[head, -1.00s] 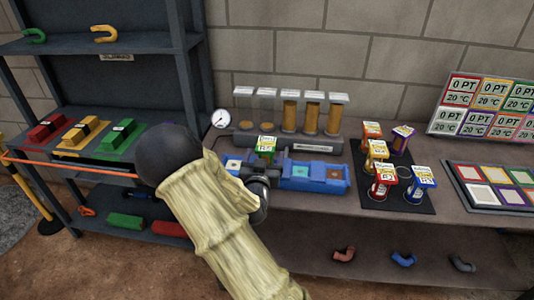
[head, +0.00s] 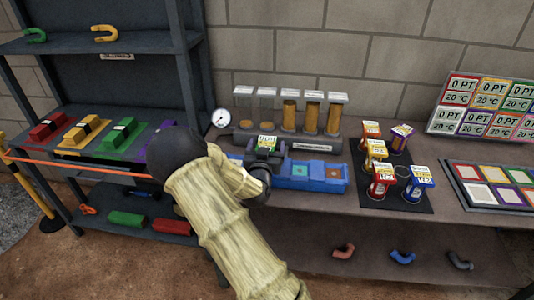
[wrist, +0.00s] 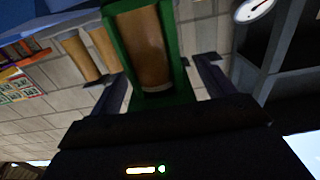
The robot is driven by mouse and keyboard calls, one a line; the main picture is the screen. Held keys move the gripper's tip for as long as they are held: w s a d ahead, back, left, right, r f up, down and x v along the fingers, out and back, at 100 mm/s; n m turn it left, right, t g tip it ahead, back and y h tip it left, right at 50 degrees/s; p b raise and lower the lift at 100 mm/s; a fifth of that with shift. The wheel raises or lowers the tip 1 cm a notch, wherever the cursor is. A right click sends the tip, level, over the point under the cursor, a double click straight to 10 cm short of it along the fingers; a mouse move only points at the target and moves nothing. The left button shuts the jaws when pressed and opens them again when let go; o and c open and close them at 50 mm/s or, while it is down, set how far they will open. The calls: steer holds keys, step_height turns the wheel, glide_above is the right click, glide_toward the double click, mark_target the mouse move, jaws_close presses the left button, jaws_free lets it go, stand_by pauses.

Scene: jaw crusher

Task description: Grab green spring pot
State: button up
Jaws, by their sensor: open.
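The green spring pot (head: 267,142) stands behind the blue fixture on the bench in the head view. Its pale label top shows, and my gripper hides its lower part. My gripper (head: 265,157) is at the pot's near side. In the wrist view, the pot's green frame and brown inner cylinder (wrist: 140,50) lie between the two spread fingers of my gripper (wrist: 160,82). The fingers are open, with one on each side and a visible gap on the right. Whether the left finger touches the pot I cannot tell.
The blue fixture (head: 318,183) lies right of my gripper. A row of tubes (head: 289,116) and a gauge (head: 221,118) stand behind. Several other pots stand on a black mat (head: 396,200) to the right. A dark shelf (head: 85,45) is at left.

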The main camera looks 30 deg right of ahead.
stand_by(0.3)
steer(key=c, duration=1.3)
steer(key=shift+r, duration=0.15)
step_height(320, 180, up, 10)
steer(key=shift+f, duration=0.1)
